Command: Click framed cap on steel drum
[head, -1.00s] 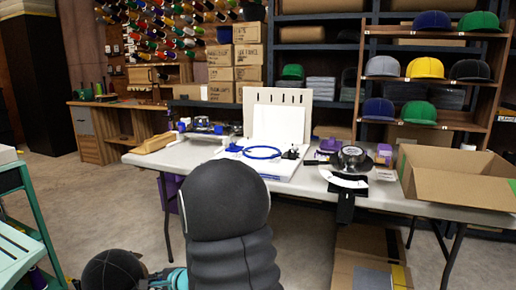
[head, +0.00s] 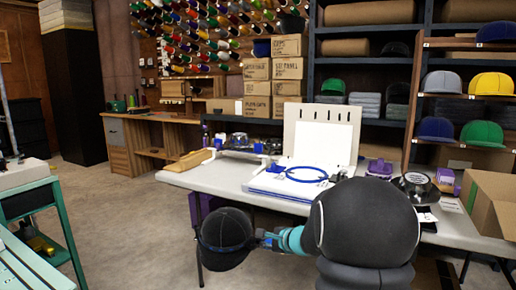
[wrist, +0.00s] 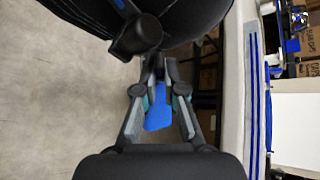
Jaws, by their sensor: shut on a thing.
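The framed cap (head: 226,232) is black, with a blue band partly visible around it, at the lower middle of the head view. My gripper (head: 262,238) is shut at its right side and holds it in the air in front of the table. In the wrist view, my gripper's fingers (wrist: 162,78) close around a blue piece (wrist: 158,115) below the dark cap (wrist: 195,22), which fills the top. A round steel piece (head: 416,183), seemingly the steel drum, stands at the table's right, apart from the cap. My arm hides part of the table near it.
The white table (head: 225,178) carries a blue ring (head: 306,174) on a white board, and a low machine (head: 245,143) at its left. An open carton (head: 490,205) stands right. A teal cart (head: 45,215) is at left; floor between is clear.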

